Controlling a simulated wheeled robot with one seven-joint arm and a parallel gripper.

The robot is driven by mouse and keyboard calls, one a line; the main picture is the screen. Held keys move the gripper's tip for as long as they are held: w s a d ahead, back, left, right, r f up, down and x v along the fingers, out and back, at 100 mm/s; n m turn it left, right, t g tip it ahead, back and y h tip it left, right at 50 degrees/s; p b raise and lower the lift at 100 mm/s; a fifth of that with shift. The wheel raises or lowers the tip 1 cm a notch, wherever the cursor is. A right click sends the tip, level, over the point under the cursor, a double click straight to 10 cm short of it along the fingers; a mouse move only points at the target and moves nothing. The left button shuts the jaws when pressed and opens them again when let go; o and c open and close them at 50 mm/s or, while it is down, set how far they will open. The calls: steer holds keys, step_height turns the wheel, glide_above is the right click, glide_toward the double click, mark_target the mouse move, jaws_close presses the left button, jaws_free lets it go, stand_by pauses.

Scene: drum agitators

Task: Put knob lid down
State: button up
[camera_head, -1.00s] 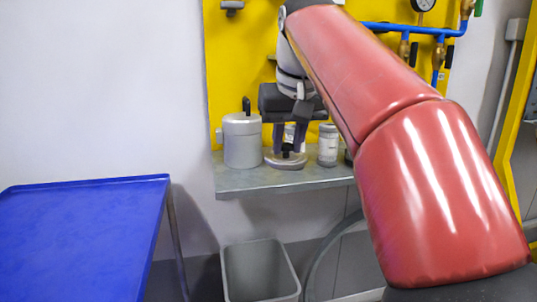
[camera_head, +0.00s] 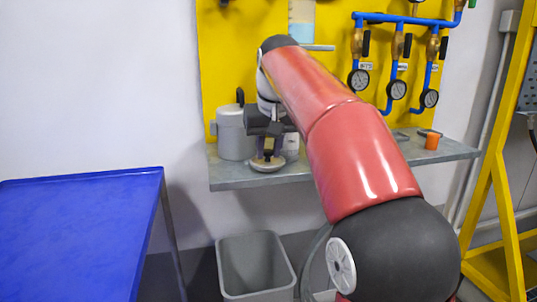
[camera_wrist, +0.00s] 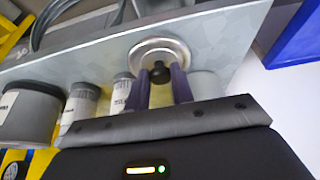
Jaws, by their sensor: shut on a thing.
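The knob lid (camera_head: 267,163) is a round, flat, pale metal disc at the front edge of the grey shelf in the head view. In the wrist view the lid (camera_wrist: 160,52) shows its dark round knob at the centre. My gripper (camera_head: 268,152) points down over the lid, its fingers shut on the knob. In the wrist view the two purple-grey fingers of my gripper (camera_wrist: 159,82) stand either side of the knob. The lid looks level and at shelf height; whether it touches the shelf cannot be told.
The grey metal shelf (camera_head: 230,178) holds a grey canister (camera_head: 234,134) with an upright black handle, just left of my gripper. White labelled jars (camera_wrist: 122,90) stand close by. An orange cup (camera_head: 432,141) is at the right. A blue table (camera_head: 75,240) and grey bin (camera_head: 255,265) are below.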

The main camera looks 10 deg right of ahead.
steer(key=shift+w+f, duration=0.2)
steer(key=shift+f, duration=0.2)
steer(key=o, duration=1)
steer(key=shift+c, duration=0.2)
steer(key=shift+r, duration=0.1)
